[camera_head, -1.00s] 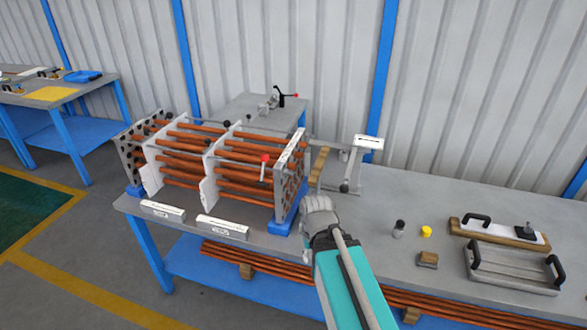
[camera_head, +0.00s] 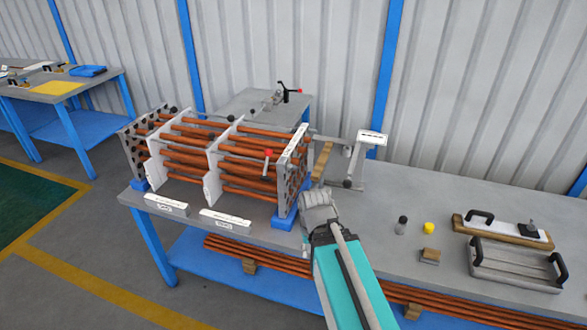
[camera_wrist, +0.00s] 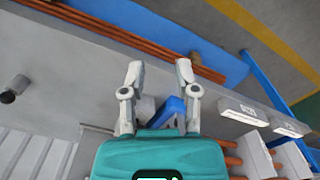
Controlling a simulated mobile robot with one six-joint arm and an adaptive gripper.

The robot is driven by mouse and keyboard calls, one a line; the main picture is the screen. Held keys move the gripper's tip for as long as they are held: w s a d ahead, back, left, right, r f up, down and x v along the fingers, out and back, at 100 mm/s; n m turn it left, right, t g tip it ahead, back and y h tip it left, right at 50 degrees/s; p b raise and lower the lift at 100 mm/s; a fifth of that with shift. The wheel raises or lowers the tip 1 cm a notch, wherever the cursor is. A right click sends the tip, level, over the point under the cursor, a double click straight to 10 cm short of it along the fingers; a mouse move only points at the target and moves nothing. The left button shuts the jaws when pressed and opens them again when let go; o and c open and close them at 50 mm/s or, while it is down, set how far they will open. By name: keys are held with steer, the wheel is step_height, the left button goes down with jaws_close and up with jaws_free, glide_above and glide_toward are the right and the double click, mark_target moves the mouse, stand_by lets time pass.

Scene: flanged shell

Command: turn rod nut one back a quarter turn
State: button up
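The shell assembly stands on the bench, with copper-coloured tubes running between a flanged plate (camera_head: 292,172) at its right end and a hole-filled plate (camera_head: 133,155) at its left. Dark round knobs (camera_head: 239,119) show along its top, and a red-tipped handle (camera_head: 268,153) shows near the right plate. I cannot tell which part is rod nut one. My gripper (camera_head: 318,198) is just right of the right plate, apparently clear of it. In the wrist view my gripper (camera_wrist: 158,68) has its two fingers apart with nothing between the tips. A blue foot (camera_wrist: 169,112) shows beyond it.
A post stand (camera_head: 370,139) is behind my gripper. A dark-capped cylinder (camera_head: 402,225), a yellow cylinder (camera_head: 429,228), a small block (camera_head: 430,256) and a handled tray (camera_head: 515,267) lie to the right. White label blocks (camera_head: 226,220) line the front edge. Bench between is clear.

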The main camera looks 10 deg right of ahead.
steer(key=o, duration=0.4)
steer(key=shift+w, duration=0.1)
steer(key=m+t+y+p, duration=0.6)
steer(key=m+y, duration=0.6)
steer(key=m, duration=1.2)
glide_toward(290, 167)
steer(key=f+b+v, duration=0.1)
steer(key=v, duration=0.4)
steer(key=shift+d+r+t, duration=0.1)
steer(key=shift+d+t, duration=0.2)
steer(key=shift+t, duration=0.1)
steer(key=shift+a, duration=0.1)
steer(key=b+x, duration=0.2)
steer(key=x, duration=0.2)
steer(key=b+x, duration=0.1)
steer(key=x, duration=0.4)
steer(key=b+x, duration=0.2)
steer(key=x, duration=0.2)
steer(key=shift+w+a+f+b, duration=0.1)
steer(key=shift+a+f+b, duration=0.05)
steer(key=shift+f+b, duration=0.25)
steer(key=shift+c, duration=0.2)
jaws_close()
